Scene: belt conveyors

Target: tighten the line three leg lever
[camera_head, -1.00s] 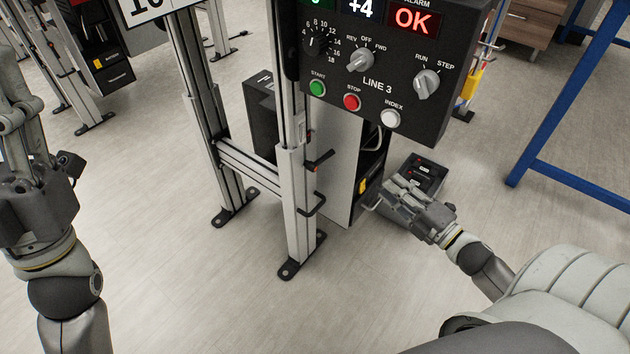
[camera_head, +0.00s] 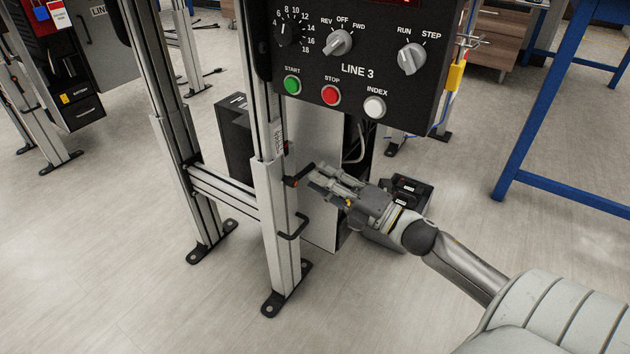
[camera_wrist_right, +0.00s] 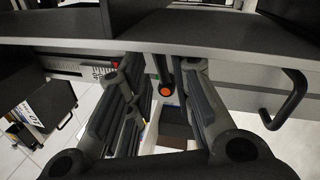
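The Line 3 leg lever (camera_head: 302,176) is a short dark handle with an orange end, on the front aluminium leg (camera_head: 275,215) below the Line 3 panel. In the right wrist view its orange end (camera_wrist_right: 165,90) shows between the two fingers. My right gripper (camera_head: 317,180) is open, with its fingertips at the lever's outer end. The fingers stand apart on either side of the lever, and I see no clear contact. My left gripper is out of view.
The Line 3 control panel (camera_head: 345,65) overhangs the leg. A dark bent handle (camera_head: 297,228) sits lower on the leg, close under my gripper. A dark box (camera_head: 408,190) is on the floor behind my right wrist. A blue frame (camera_head: 535,125) stands right; floor in front is clear.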

